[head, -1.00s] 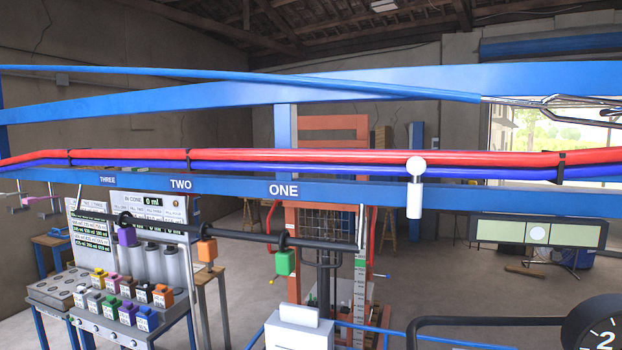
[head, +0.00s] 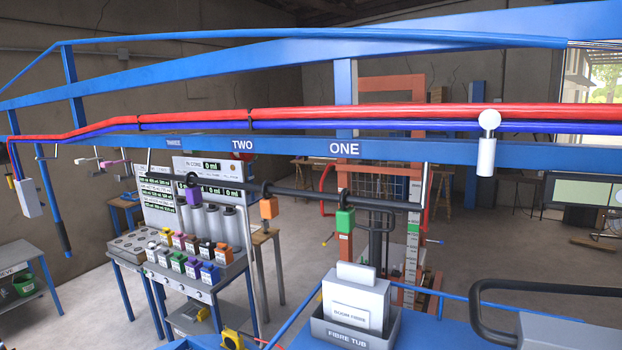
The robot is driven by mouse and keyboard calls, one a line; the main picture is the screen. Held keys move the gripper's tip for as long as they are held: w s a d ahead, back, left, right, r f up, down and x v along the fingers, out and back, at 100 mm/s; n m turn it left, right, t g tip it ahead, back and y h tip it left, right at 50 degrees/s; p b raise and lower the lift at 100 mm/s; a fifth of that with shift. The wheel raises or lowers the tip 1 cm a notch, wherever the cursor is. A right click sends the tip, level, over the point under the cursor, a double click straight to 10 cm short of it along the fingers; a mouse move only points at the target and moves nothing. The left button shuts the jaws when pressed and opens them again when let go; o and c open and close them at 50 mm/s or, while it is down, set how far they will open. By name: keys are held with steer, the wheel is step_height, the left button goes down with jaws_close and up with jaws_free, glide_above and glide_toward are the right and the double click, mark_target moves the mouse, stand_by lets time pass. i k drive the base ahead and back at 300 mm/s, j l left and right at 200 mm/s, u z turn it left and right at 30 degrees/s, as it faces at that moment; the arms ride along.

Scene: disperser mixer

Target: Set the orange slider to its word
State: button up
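The orange slider (head: 268,207) is a small block hanging from a dark horizontal rod (head: 300,194). It sits between the purple slider (head: 193,195) at the left and the green slider (head: 345,220) at the right. On the blue beam above are the words THREE (head: 174,142), TWO (head: 243,145) and ONE (head: 344,149). In the picture, the orange slider is below and slightly right of TWO. No word can be read on the slider itself. My gripper is not in view.
Red (head: 400,112) and blue hoses run along the beam, with a white ball-topped cylinder (head: 488,150) in front. A fibre tub (head: 350,335) stands at lower centre. A bench with coloured blocks (head: 192,262) is behind the rod. Open floor lies at left.

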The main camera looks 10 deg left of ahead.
mark_target(270, 205)
steer(key=i+j+z, duration=0.15)
steer(key=i+j, duration=0.6)
